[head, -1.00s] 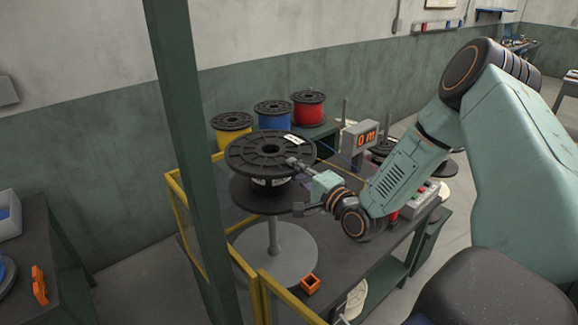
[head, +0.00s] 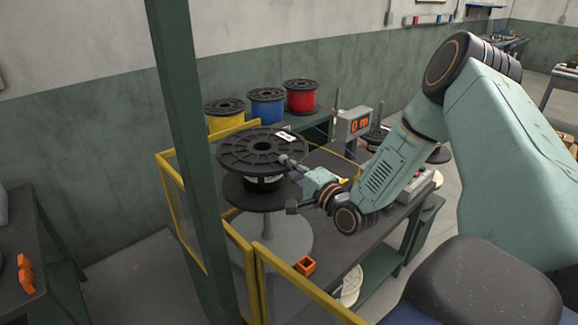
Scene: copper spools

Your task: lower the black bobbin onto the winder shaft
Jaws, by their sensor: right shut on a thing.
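The black bobbin (head: 238,152) is a level spool with two wide flanges and a white label on top. It is above the grey round stand (head: 290,240), and a short length of the grey shaft (head: 268,226) shows under its lower flange. My right gripper (head: 289,183) is shut on the bobbin from the right, one finger at the top flange and one near the lower flange. The bobbin hides the shaft's upper part, so I cannot tell how far the shaft is inside it. My left gripper is not in view.
A green post (head: 188,150) and yellow guard rails (head: 300,290) stand close in front and left. Yellow (head: 226,123), blue (head: 267,107) and red (head: 301,98) spools stand behind. An orange block (head: 305,266) lies on the dark table (head: 345,250).

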